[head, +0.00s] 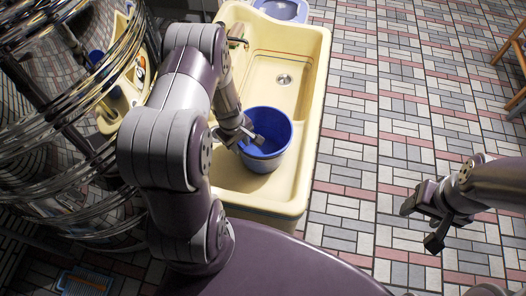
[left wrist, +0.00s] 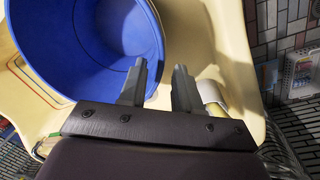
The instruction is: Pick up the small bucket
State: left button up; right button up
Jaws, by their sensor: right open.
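The small blue bucket (head: 273,124) stands upright in the cream sink basin, and its inside looks empty. My left gripper (head: 254,142) is at the bucket's left rim in the head view. In the left wrist view the bucket (left wrist: 85,45) fills the upper left. There the left gripper's (left wrist: 158,82) two fingers are apart, one over the bucket's inside and the other outside its rim. Whether either finger touches the wall cannot be told. My right gripper (head: 425,222) is open and empty above the tiled floor at the right.
The cream sink (head: 316,110) has raised walls around the bucket and a drain (head: 284,79) at the back. A lilac basin (head: 283,9) is behind the sink. The tiled floor (head: 400,100) on the right is mostly clear.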

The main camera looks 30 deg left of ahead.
aim_at(243, 152)
pick_arm(q)
jog(key=f+b, duration=0.1)
jog(key=f, duration=0.1)
jog(key=f+b, duration=0.1)
jog(key=f, duration=0.1)
jog(key=w+f+b, duration=0.1)
jog(key=b, duration=0.1)
jog(key=shift+d+f, duration=0.15)
jog(key=shift+f, duration=0.25)
jog(key=shift+r, duration=0.2)
grip_shut()
pick_arm(e)
notch_tip(243, 152, down, 4)
jog(key=shift+a+f, duration=0.15)
jog(key=shift+f, duration=0.05)
